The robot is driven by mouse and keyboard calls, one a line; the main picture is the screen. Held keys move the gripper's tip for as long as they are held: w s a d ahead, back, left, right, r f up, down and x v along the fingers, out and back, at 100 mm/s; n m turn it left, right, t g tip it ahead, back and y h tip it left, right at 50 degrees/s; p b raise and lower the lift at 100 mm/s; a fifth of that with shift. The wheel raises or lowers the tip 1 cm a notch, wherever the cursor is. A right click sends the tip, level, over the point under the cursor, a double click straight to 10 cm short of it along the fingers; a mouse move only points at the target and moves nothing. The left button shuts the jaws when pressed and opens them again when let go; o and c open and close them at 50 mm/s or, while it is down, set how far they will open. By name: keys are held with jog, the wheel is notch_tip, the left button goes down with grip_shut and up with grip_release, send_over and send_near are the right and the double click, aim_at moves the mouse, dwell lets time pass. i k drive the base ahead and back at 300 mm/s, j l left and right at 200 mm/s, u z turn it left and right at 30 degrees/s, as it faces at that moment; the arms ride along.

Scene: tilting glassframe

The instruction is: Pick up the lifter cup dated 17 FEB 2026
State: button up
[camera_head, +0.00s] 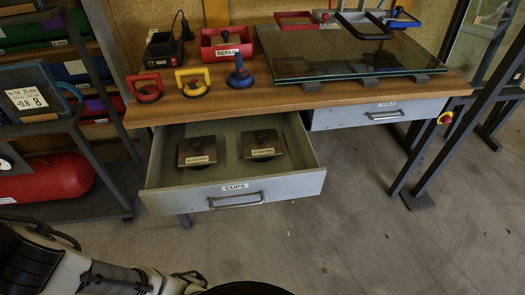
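The left cup piece (190,150) and the right cup piece (268,138) stand apart on the drawer floor. Their label print is too small to read, so I cannot tell which bears 17 FEB 2026. Parts of my arm show at the bottom left, below and in front of the drawer. I cannot make out my gripper's fingers in this view.
Red (148,88), yellow (192,81) and blue (240,75) handled lifters stand on the wooden bench (215,105). A glass sheet (315,60) lies at the right. A closed drawer (350,118) is below it. A shelf rack stands left. The floor in front is clear.

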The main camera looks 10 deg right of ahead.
aim_at(261, 145)
jog(key=i+j+z, duration=0.15)
jog(key=j+z, duration=0.2)
jog(key=j, duration=0.55)
jog(key=i+j+z, duration=0.1)
jog(key=j+z, duration=0.2)
jog(key=j, duration=0.65)
jog(key=i, duration=0.5)
